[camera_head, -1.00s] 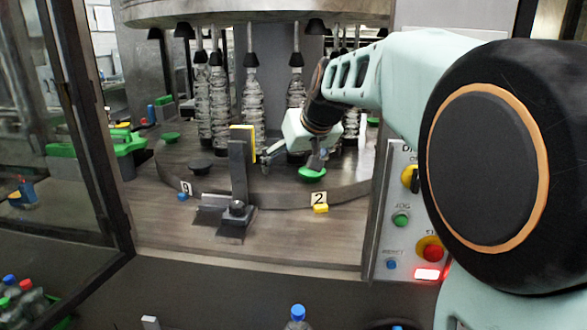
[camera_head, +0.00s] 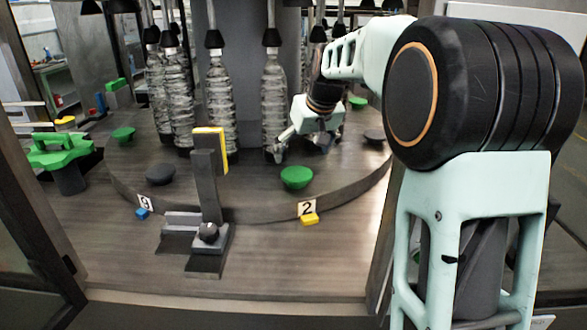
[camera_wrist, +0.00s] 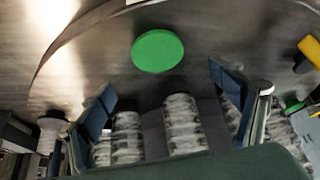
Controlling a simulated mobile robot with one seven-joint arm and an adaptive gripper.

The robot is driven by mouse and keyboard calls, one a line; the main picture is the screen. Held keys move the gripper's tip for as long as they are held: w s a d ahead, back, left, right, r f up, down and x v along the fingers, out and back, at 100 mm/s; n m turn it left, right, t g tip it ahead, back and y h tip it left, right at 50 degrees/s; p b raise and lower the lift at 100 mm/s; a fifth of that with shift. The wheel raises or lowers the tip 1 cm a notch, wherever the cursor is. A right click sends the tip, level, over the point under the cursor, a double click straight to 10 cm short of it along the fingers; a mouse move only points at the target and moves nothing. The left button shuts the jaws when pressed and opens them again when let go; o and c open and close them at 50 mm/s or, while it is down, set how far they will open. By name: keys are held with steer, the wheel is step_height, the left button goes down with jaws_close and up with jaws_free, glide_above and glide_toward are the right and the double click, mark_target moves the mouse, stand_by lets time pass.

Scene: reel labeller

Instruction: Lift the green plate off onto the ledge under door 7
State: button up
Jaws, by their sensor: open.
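A round green plate (camera_head: 296,177) sits on the dark round table behind the number 2 label (camera_head: 307,208). It also shows as a green disc in the wrist view (camera_wrist: 157,50). My gripper (camera_head: 302,148) is behind the plate near the clear bottles, with its fingers spread and apart from the plate. In the wrist view the two blue-grey fingers (camera_wrist: 165,100) stand wide apart with nothing held between them, and the disc lies beyond their tips. I see no number 7 label, so I cannot tell which ledge is under door 7.
Other green plates (camera_head: 123,134) and a dark plate (camera_head: 160,174) sit on the round table. A grey post with a yellow strip (camera_head: 209,165) stands in front. Clear bottles (camera_head: 220,105) hang behind. A yellow block (camera_head: 310,219) lies by label 2. The front deck is mostly bare.

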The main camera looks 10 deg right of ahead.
mark_target(297, 173)
steer(key=x, duration=0.5)
steer(key=shift+f, duration=0.1)
steer(key=shift+s+p+x, duration=0.2)
steer(key=shift+p+x, duration=0.5)
steer(key=shift+x, duration=2)
steer(key=shift+d+f, duration=0.1)
steer(key=shift+d, duration=0.05)
steer(key=c, duration=1.4)
